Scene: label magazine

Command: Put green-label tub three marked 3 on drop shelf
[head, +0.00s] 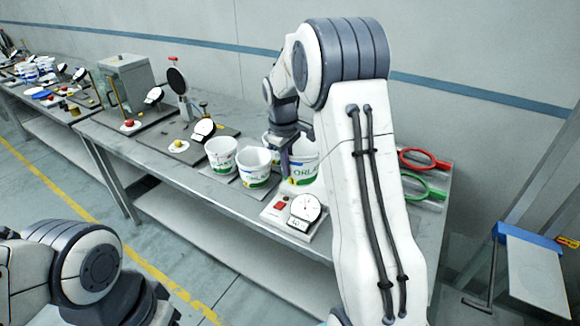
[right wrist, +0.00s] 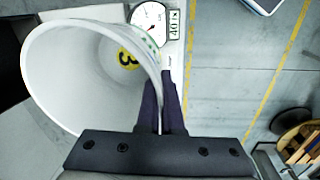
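A white tub (head: 305,167) with a green-banded label stands on the bench beside the white dial scale. A pale panel with a blue edge (head: 538,275) at the right may be the drop shelf. My left gripper is out of view.
Two similar tubs (head: 255,167) and (head: 221,155) stand left of it on the bench. The dial scale (head: 305,208) is in front, reading on a small display. Red and green hoops (head: 424,160) lie at the bench's right end.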

